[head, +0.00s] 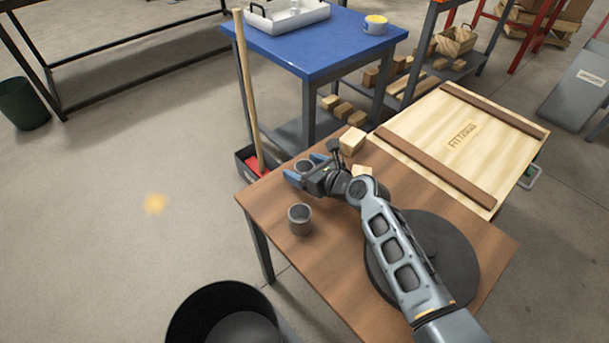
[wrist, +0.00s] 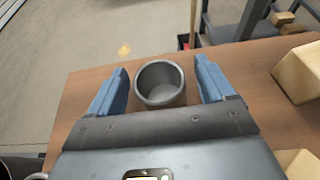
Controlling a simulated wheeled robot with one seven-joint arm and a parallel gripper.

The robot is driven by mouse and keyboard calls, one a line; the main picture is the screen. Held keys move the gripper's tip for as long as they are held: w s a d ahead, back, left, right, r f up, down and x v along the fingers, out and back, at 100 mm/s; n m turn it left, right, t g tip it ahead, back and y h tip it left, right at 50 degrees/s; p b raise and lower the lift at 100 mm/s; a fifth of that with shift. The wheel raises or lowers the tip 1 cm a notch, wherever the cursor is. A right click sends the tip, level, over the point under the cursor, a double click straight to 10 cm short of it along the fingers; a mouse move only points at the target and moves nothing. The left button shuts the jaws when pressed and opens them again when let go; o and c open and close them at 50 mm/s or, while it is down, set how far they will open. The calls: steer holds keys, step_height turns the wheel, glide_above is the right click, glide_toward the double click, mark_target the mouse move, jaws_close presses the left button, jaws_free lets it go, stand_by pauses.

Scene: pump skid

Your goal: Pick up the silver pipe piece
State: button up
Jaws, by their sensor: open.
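A short silver-grey pipe piece (head: 304,164), an open round cup-like tube, stands upright near the left far edge of the brown table. In the wrist view the pipe piece (wrist: 161,97) is between the two blue fingers, with a visible gap on each side. My gripper (head: 307,170) is open around it, and its body hides the near part of the piece. A second, similar grey pipe piece (head: 300,220) stands upright closer to the table's left edge, apart from my gripper.
Wooden blocks (head: 352,140) stand right of my gripper, also in the wrist view (wrist: 299,72). A dark round disc (head: 452,262) lies on the brown table (head: 335,262). A wooden crate (head: 440,105) and a blue table (head: 318,45) stand beyond. A broom handle (head: 248,90) rises behind.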

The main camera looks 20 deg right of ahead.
steer(key=shift+c, duration=0.3)
steer(key=c, duration=1)
steer(key=shift+c, duration=0.3)
steer(key=shift+r+p, duration=0.3)
steer(key=shift+r, duration=0.25)
steer(key=r, duration=0.1)
steer(key=r+p, duration=0.1)
steer(key=r, duration=0.1)
steer(key=shift+s+d+r+p, duration=0.25)
steer(key=shift+d+r+p, duration=0.1)
steer(key=shift+r, duration=0.05)
steer(key=s+d+r+p, duration=0.1)
steer(key=s+d+r, duration=0.5)
steer(key=s+d, duration=0.1)
steer(key=shift+d, duration=0.55)
